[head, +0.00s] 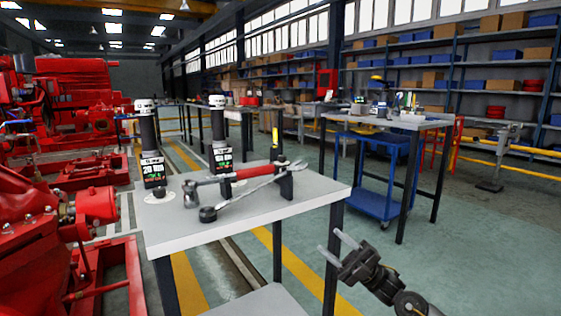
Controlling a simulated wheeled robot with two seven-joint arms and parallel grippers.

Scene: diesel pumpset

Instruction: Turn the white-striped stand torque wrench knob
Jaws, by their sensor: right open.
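Two dark upright posts with pale tops stand on the near grey table: the left post (147,130) carries a label reading about 20 Nm, the right post (217,128) a similar label. I cannot tell which one is the white-striped stand. The left pale top (146,105) and the right pale top (217,101) look like knobs. A red-handled wrench (236,175) and a silver wrench (245,190) lie across the table, their right ends at a dark holder (286,183). My right gripper (331,242) is open and empty, below and right of the table, apart from it. My left gripper is out of view.
The near table (300,203) has a bare front right corner. A blue cart (368,187) and another workbench (410,122) stand behind on the right. Red machinery (92,208) crowds the left. Green floor (480,240) is open on the right.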

